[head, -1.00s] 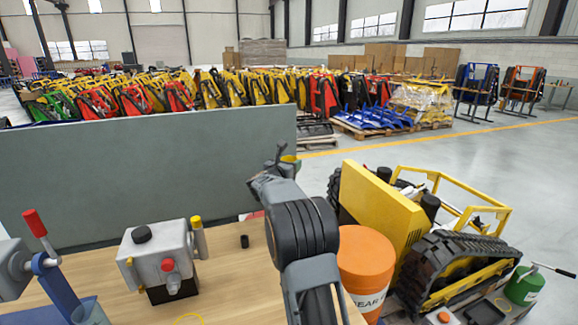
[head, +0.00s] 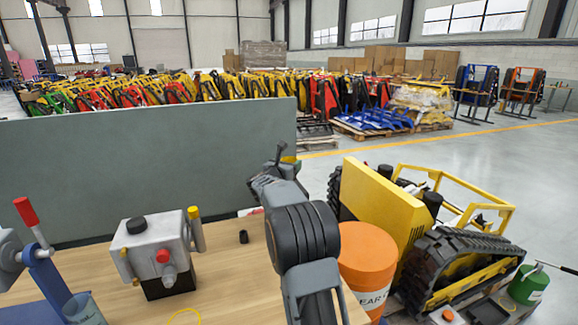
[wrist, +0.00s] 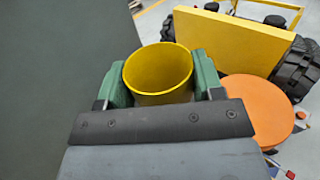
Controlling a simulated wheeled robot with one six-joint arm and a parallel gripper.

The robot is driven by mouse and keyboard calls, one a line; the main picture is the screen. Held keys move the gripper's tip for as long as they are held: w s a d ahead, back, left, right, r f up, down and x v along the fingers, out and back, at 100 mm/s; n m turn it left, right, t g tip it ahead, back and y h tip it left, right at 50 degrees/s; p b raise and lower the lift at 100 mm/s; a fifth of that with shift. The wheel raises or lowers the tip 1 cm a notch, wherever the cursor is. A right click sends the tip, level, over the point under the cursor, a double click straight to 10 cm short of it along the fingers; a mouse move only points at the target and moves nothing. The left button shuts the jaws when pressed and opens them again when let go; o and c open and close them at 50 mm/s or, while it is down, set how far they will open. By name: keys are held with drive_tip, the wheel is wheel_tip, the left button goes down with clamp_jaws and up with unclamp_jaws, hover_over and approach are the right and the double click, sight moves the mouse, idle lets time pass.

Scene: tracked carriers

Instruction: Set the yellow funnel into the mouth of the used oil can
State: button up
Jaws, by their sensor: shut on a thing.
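The yellow funnel (wrist: 158,75) is between the green fingers of my gripper (wrist: 160,82) in the wrist view, its wide round opening facing the camera. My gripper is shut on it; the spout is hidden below. In the head view only a small piece of the funnel (head: 288,159) shows beyond my arm, above the far edge of the bench. A green can (head: 528,285) stands at the lower right beside the tracked carrier, well apart from my gripper. Its label is too small to read, so I cannot tell if it is the used oil can.
An orange drum (head: 366,252) stands right of the wooden bench (head: 220,285), before a yellow tracked carrier (head: 385,205). A grey pump-like block (head: 150,250) and a small black cap (head: 243,237) are on the bench. A grey-green panel (head: 140,160) rises behind. Open floor (head: 540,165) lies right.

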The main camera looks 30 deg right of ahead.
drive_tip(key=o, duration=1.1)
drive_tip(key=shift+b+v, duration=1.55)
drive_tip(key=shift+v, duration=5.4)
drive_tip(key=shift+d, duration=0.1)
